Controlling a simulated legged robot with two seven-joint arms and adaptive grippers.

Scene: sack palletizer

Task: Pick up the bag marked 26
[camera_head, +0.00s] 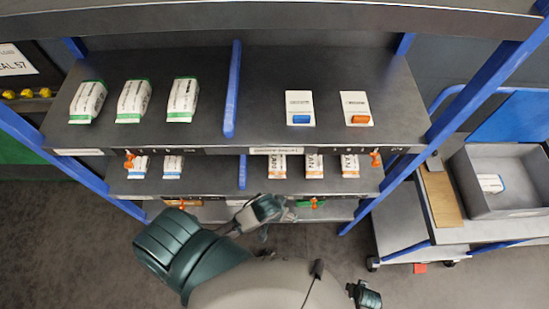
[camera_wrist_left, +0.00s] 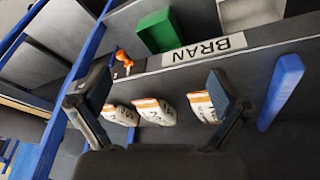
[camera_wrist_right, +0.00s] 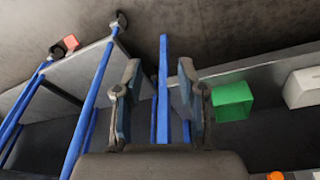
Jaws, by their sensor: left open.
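Three white bags with orange bands stand on the middle shelf in the head view: a left one (camera_head: 276,166), a middle one (camera_head: 314,166) and a right one (camera_head: 349,166). In the left wrist view the same row shows beyond my fingers: one bag (camera_wrist_left: 123,114), a middle bag (camera_wrist_left: 154,111) and one near the divider (camera_wrist_left: 202,107). Their numbers are too small to read surely, so I cannot tell which is 26. My left gripper (camera_head: 277,210) is open and empty, in front of and below these bags; it also shows in the left wrist view (camera_wrist_left: 152,90). My right gripper (camera_wrist_right: 158,90) is open and empty.
A BRAN label (camera_wrist_left: 204,49) is on the shelf edge, with an orange clip (camera_wrist_left: 124,62) near it. A blue divider (camera_wrist_left: 282,90) stands beside the bags. The upper shelf (camera_head: 205,140) overhangs them. A grey bin (camera_head: 465,185) sits on a cart at right.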

